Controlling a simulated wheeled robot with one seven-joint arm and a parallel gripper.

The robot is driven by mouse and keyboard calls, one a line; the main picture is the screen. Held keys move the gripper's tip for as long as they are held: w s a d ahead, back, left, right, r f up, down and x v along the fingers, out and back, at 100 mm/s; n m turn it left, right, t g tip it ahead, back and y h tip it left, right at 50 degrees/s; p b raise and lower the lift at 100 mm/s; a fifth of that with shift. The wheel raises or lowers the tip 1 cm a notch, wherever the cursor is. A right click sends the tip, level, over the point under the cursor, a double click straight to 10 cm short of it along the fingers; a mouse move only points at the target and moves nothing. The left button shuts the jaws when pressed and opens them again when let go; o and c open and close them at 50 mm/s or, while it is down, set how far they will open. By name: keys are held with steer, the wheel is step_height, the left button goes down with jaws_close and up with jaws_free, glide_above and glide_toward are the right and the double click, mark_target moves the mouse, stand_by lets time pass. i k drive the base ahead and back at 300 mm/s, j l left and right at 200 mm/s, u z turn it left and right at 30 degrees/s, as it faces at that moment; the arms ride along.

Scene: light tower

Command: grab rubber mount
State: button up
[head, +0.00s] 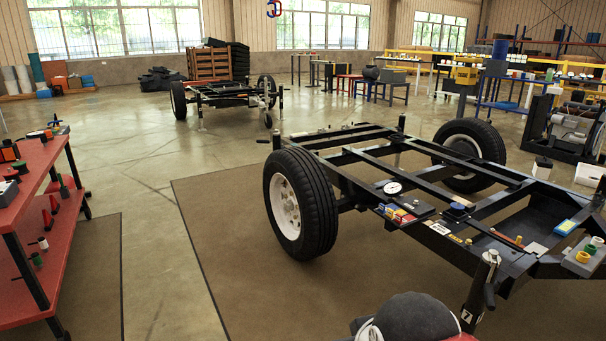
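I cannot tell for sure which thing is the rubber mount. A small dark round piece with a bluish top (457,206) sits on the trailer frame (415,176), right of a white dial gauge (393,187). Small black pieces, one a flat dark disc (37,135), lie on the red cart (38,165) at the left; they are too small to identify. A dark rounded part with red and white at the bottom edge seems to be part of my arm. No gripper fingers show.
A large tyre (316,205) and a black jack post (480,290) stand at the trailer's near side. Coloured small parts (398,213) lie on the frame, and a grey block with coloured cups (582,261) at right. Open floor (150,230) lies between cart and trailer.

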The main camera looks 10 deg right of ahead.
mark_target(456, 210)
steer(key=i+z, duration=0.15)
steer(key=i, duration=0.5)
steer(key=i+j+z, duration=0.15)
steer(key=i, duration=0.45)
steer(key=i+z, duration=0.3)
steer(key=z, duration=0.15)
steer(key=i+z, duration=0.25)
steer(key=z, duration=0.15)
steer(key=i+j+z, duration=0.15)
steer(key=i+z, duration=0.15)
steer(key=z, duration=0.15)
steer(key=i+j+z, duration=0.1)
steer(key=i+z, duration=0.15)
steer(key=z, duration=0.15)
steer(key=i+j+z, duration=0.15)
steer(key=z, duration=0.25)
steer(key=i+j+z, duration=0.25)
steer(key=z, duration=0.15)
steer(key=i, duration=0.1)
